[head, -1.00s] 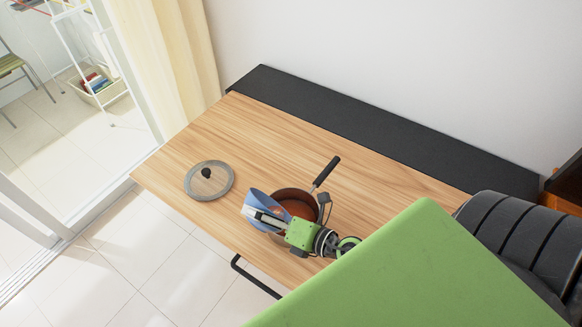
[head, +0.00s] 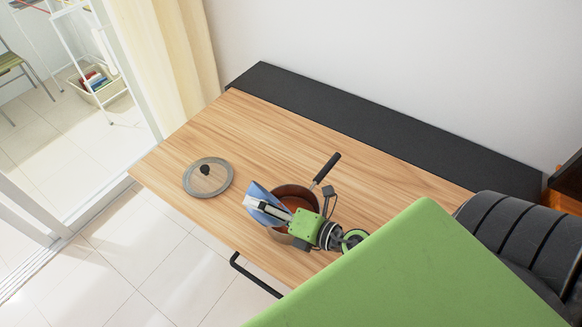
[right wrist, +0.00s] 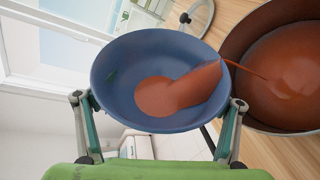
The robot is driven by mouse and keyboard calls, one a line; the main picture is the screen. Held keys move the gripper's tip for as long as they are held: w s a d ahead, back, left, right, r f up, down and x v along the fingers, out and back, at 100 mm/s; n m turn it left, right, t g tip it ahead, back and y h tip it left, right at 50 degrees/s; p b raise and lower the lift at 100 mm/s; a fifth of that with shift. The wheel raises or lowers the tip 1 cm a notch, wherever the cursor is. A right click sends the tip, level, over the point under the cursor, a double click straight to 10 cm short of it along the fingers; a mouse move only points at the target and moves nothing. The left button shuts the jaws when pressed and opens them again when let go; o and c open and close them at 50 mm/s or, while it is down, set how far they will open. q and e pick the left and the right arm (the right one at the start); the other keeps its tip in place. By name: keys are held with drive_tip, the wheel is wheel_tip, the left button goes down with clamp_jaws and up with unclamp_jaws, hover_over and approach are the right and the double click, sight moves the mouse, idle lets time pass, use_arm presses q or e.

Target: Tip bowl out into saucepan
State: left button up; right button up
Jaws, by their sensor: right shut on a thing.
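The blue bowl (head: 258,191) is held tilted at the left side of the saucepan (head: 298,192), above the table. In the right wrist view the bowl (right wrist: 120,75) still holds a pool of red-brown sauce (right wrist: 158,97), and a thin stream runs over its rim into the saucepan (right wrist: 232,45). Sauce covers the saucepan's bottom. My right gripper (head: 258,207) is shut on the bowl and hides part of it and of the pan in the head view. The pan's dark handle (head: 327,167) points to the back right. My left gripper is not in view.
A glass lid (head: 208,186) with a dark knob lies on the wooden table (head: 330,150) left of the pan. The table is bare behind the pan. A black strip (head: 380,125) runs along the wall side. A dark bar (head: 255,278) shows below the front edge.

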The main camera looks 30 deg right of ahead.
drive_tip(key=shift+d+r+m+b, duration=0.2)
drive_tip(key=shift+r+m+b, duration=0.15)
drive_tip(key=shift+b, duration=0.45)
drive_tip(key=a+n+p, duration=0.1)
drive_tip(key=p, duration=0.4)
drive_tip(key=shift+f+n+h, duration=0.1)
drive_tip(key=shift+n+h, duration=0.25)
drive_tip(key=shift+h, duration=0.05)
drive_tip(key=shift+s+a+f+n+h+p, duration=0.15)
drive_tip(key=shift+f+n+h+p, duration=0.1)
drive_tip(key=shift+f+n+p, duration=0.25)
drive_tip(key=shift+w+a+f+n+h+p, duration=0.15)
drive_tip(key=shift+f+n+h+p, duration=0.2)
drive_tip(key=shift+f, duration=0.25)
drive_tip(key=shift+s+f, duration=0.1)
drive_tip(key=shift+a+f+n+p, duration=0.25)
drive_tip(key=shift+f+n+p, duration=0.05)
drive_tip(key=shift+n+p, duration=0.2)
drive_tip(key=a+f+n+h, duration=0.1)
drive_tip(key=a, duration=0.1)
drive_tip(key=a+f+n+h+p, duration=0.1)
drive_tip(key=a+n, duration=0.1)
drive_tip(key=a+f+n+h+p, duration=0.1)
drive_tip(key=a+f+n+h, duration=0.1)
drive_tip(key=shift+s, duration=0.4)
